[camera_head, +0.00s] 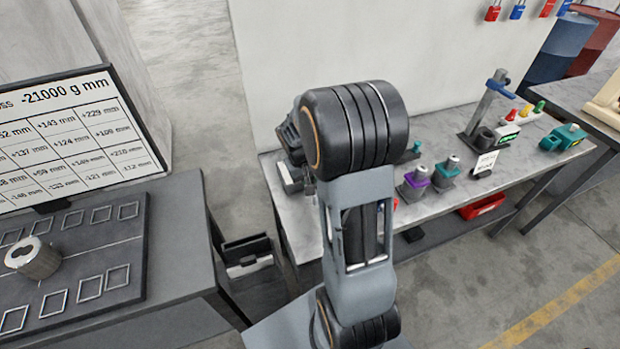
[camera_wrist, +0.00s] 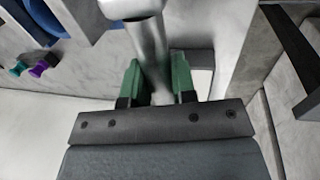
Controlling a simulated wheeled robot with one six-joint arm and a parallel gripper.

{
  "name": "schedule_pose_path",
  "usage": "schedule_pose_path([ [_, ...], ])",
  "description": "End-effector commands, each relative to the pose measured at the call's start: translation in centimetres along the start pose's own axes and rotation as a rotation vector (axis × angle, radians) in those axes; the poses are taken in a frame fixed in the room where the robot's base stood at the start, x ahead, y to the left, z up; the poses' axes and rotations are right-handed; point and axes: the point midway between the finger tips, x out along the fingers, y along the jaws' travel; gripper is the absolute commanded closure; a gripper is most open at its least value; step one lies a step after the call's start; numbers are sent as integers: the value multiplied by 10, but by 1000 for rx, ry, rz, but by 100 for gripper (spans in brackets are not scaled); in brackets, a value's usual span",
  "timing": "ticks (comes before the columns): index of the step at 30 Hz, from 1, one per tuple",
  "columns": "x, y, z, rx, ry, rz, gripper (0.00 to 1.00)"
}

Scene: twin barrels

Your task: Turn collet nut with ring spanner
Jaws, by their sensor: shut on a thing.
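In the wrist view my gripper (camera_wrist: 157,76) has its green fingers closed on either side of a grey metal handle (camera_wrist: 150,45), which I take to be the ring spanner. The handle runs up to a wider pale end (camera_wrist: 131,8) cut off by the top edge, so I cannot tell whether it sits around a nut. In the head view my arm hides the gripper and the spanner. Purple-based (camera_head: 415,181) and teal-based (camera_head: 446,171) holders with metal tops stand on the bench right of my arm. I cannot tell which part is the collet nut.
The grey bench (camera_head: 512,168) also carries a blue-topped stand (camera_head: 488,105) and a white card (camera_head: 486,162). A red tray (camera_head: 482,206) is on the lower shelf. At left are a dark table (camera_head: 186,240), a metal cylinder (camera_head: 35,258) and a screen (camera_head: 75,140).

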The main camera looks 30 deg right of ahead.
Motion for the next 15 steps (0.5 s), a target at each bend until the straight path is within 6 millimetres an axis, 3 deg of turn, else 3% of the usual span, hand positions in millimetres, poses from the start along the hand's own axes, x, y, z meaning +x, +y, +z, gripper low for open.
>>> schedule_pose_path([
  [15, -4, -17, -2, 138, -29, 0, 100],
])
